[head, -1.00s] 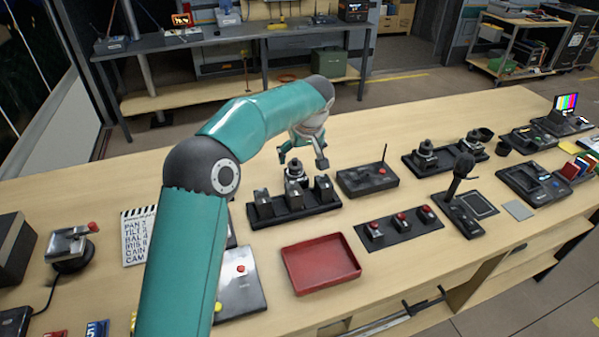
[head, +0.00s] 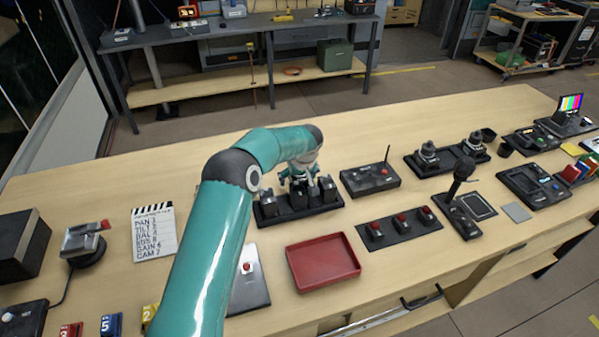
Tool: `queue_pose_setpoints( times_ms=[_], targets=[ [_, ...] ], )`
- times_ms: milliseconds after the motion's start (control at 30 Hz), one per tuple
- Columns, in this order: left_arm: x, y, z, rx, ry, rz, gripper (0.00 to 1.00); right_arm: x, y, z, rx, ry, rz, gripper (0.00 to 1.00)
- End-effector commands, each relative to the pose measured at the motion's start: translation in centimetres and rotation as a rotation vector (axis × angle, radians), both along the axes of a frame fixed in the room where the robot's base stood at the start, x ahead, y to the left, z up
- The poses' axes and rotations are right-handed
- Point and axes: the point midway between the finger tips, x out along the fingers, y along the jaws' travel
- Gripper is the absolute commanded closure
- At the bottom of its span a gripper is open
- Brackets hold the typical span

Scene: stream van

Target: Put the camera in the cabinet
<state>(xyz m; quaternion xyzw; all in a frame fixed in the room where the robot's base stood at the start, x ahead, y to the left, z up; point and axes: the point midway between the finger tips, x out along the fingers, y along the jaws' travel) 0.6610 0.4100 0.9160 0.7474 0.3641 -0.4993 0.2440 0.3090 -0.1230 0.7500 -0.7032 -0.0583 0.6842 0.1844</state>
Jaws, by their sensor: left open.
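My left gripper (head: 301,180) is open and low over a black tray (head: 327,206) with several upright dark blocks, near the middle of the bench. A small dark dome-shaped camera at the back of this tray is now mostly hidden by the gripper. I cannot tell whether the fingers touch it. Two similar dome cameras, one on the left (head: 427,155) and one on the right (head: 473,146), stand on a black base farther right. A dark handle (head: 424,299) shows at the bench front; I cannot tell whether it belongs to the cabinet. My right gripper is out of view.
A red tray (head: 323,263) lies in front of the gripper. A black box with an antenna (head: 370,180), a red-button panel (head: 400,227) and a microphone (head: 460,180) stand to the right. A clapperboard (head: 154,234) lies left of my arm. The bench behind the gripper is clear.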

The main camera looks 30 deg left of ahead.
Motion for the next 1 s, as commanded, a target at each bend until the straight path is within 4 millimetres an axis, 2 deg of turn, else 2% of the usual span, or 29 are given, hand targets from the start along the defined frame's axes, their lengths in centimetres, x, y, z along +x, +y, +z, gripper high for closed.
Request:
queue_pose_setpoints(
  times_ms=[300,833,1000],
  targets=[
    [0.16,0.18,-0.64,0.001,0.000,-0.001,0.12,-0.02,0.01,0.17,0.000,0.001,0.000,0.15],
    [0.18,0.16,-0.68,0.000,0.002,-0.001,1.00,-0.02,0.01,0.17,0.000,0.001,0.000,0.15],
    [0.27,0.20,-0.53,0.001,-0.002,-0.001,1.00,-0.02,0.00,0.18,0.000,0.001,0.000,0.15]
  ],
)
